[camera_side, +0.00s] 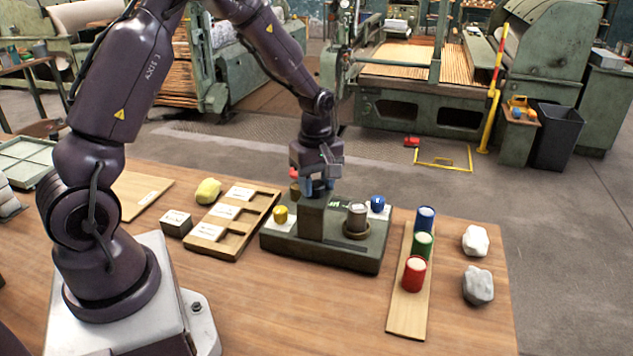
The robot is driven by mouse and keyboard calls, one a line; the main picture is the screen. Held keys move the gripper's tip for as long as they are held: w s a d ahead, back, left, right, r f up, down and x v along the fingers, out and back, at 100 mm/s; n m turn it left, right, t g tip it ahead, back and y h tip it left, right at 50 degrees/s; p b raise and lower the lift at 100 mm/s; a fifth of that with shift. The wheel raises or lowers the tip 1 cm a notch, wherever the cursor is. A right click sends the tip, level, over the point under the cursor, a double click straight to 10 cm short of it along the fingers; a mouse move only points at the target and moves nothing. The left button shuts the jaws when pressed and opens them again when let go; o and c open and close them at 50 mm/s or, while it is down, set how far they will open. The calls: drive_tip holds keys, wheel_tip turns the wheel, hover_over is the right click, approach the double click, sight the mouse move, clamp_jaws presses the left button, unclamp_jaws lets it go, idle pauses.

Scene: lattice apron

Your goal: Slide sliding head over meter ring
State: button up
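A dark green device base (335,258) stands on the table in the middle. A grey upright block, which looks like the sliding head (312,219), stands on its middle part. To its right a pale grey cylinder (357,213) stands in a round brownish ring, which looks like the meter ring (357,232). The block and ring are apart, side by side. My gripper (317,190) points down at the top of the block, with its bluish fingers at or just behind the upper edge. The fingertips are partly hidden, so I cannot tell whether they grip it.
The base also carries a yellow knob (280,214) and a blue knob (377,204). A slotted wooden tray (232,221) is on the left. A wooden board (407,318) with red, green and blue cylinders and two grey-white stones (477,285) are on the right.

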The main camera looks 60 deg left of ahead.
clamp_jaws()
drive_tip(key=w+d, duration=0.6)
drive_tip(key=shift+w+d, duration=0.2)
drive_tip(key=shift+w, duration=0.05)
drive_tip(key=o, duration=0.8)
unclamp_jaws()
drive_tip(key=shift+o, duration=0.5)
drive_tip(key=shift+r, duration=0.1)
wheel_tip(320, 180, up, 13)
